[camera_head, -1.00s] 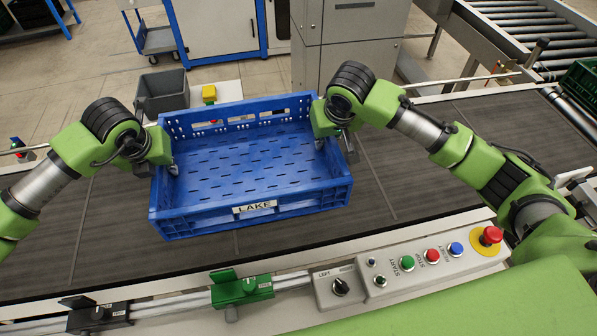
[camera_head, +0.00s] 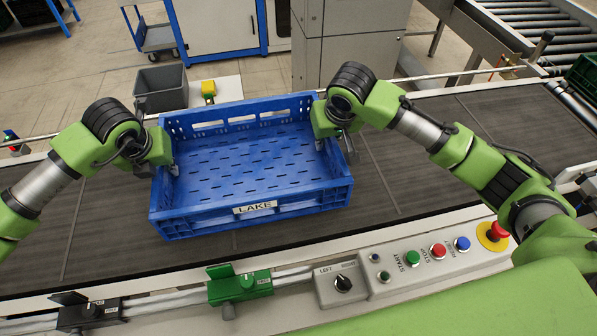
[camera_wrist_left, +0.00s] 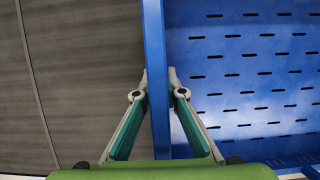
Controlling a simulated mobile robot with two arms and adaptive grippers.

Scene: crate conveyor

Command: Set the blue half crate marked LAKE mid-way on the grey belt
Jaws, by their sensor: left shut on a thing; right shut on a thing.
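The blue half crate (camera_head: 330,197) with a white LAKE label (camera_head: 255,207) on its near side is over the grey belt (camera_head: 420,165). It is empty and looks level; I cannot tell whether its base touches the belt. My left gripper (camera_head: 171,168) is shut on the crate's left wall. In the left wrist view its two fingers (camera_wrist_left: 158,90) pinch the blue wall (camera_wrist_left: 155,50) from both sides, with the belt (camera_wrist_left: 80,80) to the left and the slotted floor to the right. My right gripper (camera_head: 340,145) is shut on the crate's right wall, its fingertips partly hidden.
A control panel (camera_head: 400,262) with several buttons lies along the near edge. Green and black clamps (camera_head: 240,287) sit on the near rail. A grey bin (camera_head: 162,88) and a yellow item (camera_head: 208,90) stand beyond the belt. The belt is clear on both sides of the crate.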

